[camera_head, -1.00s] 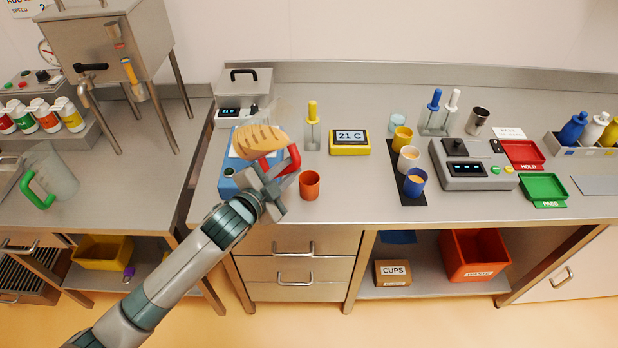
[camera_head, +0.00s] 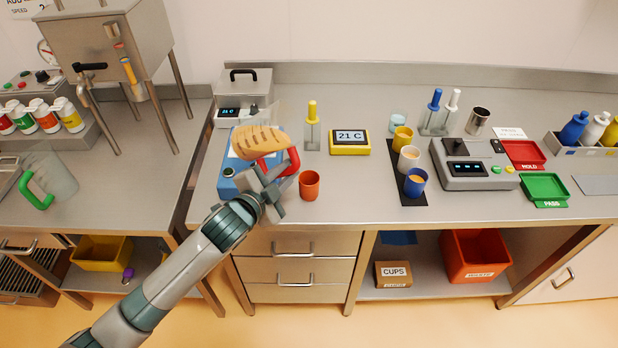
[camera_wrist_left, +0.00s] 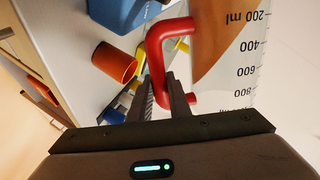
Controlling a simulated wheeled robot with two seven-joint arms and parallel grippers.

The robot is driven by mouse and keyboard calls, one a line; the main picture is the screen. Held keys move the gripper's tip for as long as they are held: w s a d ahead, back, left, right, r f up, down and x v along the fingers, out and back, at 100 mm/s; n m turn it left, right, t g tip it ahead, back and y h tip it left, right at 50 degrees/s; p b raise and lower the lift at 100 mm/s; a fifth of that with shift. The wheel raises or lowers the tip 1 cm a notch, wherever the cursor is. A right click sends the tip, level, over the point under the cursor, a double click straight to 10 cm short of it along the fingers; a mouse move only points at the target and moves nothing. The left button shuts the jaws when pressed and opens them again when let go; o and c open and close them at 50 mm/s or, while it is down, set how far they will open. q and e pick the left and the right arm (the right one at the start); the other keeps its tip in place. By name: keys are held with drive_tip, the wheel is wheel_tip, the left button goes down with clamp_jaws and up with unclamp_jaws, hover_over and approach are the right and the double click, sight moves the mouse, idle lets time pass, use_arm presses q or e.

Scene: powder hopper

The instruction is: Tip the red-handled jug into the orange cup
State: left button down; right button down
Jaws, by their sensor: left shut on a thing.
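The red-handled jug (camera_head: 262,140) is clear with ml marks and holds a tan-brown content. My left gripper (camera_head: 268,183) is shut on its red handle and holds it in the air above the blue device. In the left wrist view the gripper (camera_wrist_left: 168,95) closes on the handle (camera_wrist_left: 158,50), with the jug's marked wall (camera_wrist_left: 245,65) at right. The orange cup (camera_head: 309,185) stands upright on the counter just right of the gripper, apart from the jug. It also shows in the left wrist view (camera_wrist_left: 115,64). Its inside is not clear. My right gripper is not in view.
A blue device (camera_head: 229,182) sits under the jug. Several cups stand on a black mat (camera_head: 408,199) to the right. The counter between cup and mat is clear.

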use_arm(q)
drive_tip(key=shift+w+a, duration=0.1)
drive_tip(key=shift+r, duration=0.1)
drive_tip(key=shift+s, duration=0.2)
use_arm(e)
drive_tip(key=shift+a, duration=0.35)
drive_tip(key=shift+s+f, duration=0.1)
use_arm(q)
drive_tip(key=shift+w, duration=0.1)
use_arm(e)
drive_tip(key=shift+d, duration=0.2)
